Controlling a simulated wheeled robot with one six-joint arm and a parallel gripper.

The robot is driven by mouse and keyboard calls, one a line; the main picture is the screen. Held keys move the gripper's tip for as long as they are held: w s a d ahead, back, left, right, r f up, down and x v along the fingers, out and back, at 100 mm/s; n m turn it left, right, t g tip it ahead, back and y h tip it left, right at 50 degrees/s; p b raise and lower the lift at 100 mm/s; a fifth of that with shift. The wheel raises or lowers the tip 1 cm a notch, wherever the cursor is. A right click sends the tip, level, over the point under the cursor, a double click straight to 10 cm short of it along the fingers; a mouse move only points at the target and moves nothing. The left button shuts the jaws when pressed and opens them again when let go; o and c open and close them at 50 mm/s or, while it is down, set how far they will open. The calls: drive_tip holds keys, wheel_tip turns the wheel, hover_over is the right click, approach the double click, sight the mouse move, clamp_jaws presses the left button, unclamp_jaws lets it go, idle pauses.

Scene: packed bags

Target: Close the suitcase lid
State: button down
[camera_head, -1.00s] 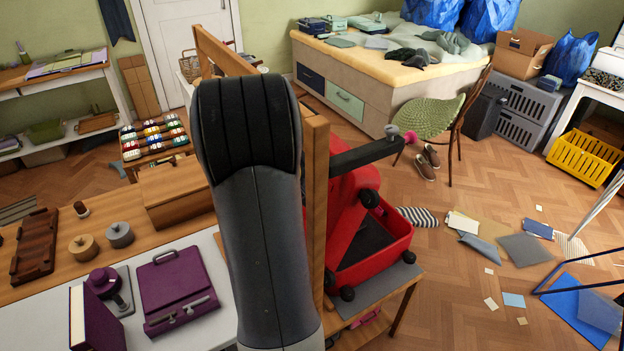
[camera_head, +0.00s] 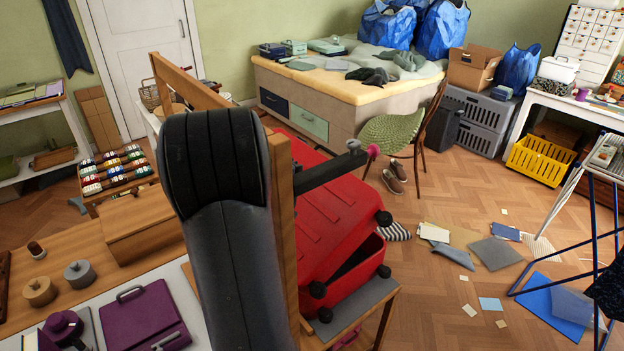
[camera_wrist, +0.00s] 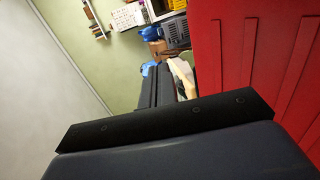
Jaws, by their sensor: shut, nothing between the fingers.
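The red suitcase (camera_head: 335,225) sits on a grey mat (camera_head: 362,299) on a wooden table, partly hidden by my arm and a wooden post. Its ribbed lid is tilted down over the base. A dark wedge-shaped gap shows between lid and base at the right side. My gripper (camera_head: 362,158), dark and shut with nothing in it, reaches past the post at the upper edge of the lid. In the wrist view the lid (camera_wrist: 245,45) fills the right side, close beside the gripper fingers (camera_wrist: 155,80). I cannot tell whether they touch it.
A wooden post (camera_head: 283,235) stands between my arm and the suitcase. A white table with a purple case (camera_head: 140,318) is at lower left. A chair (camera_head: 400,130) and shoes (camera_head: 394,180) stand behind the suitcase. Papers lie on the floor at right.

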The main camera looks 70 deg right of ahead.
idle(0.5)
drive_tip(key=b+v, duration=0.2)
drive_tip(key=v, duration=0.8)
drive_tip(key=shift+a, duration=0.35)
drive_tip(key=shift+w, duration=0.15)
drive_tip(key=p+x, duration=0.3)
drive_tip(key=x, duration=0.8)
drive_tip(key=v, duration=0.2)
drive_tip(key=p+v, duration=0.1)
drive_tip(key=v, duration=0.2)
drive_tip(key=shift+w+a+f+p, duration=0.2)
drive_tip(key=shift+a+f+p, duration=0.1)
drive_tip(key=shift+p, duration=0.1)
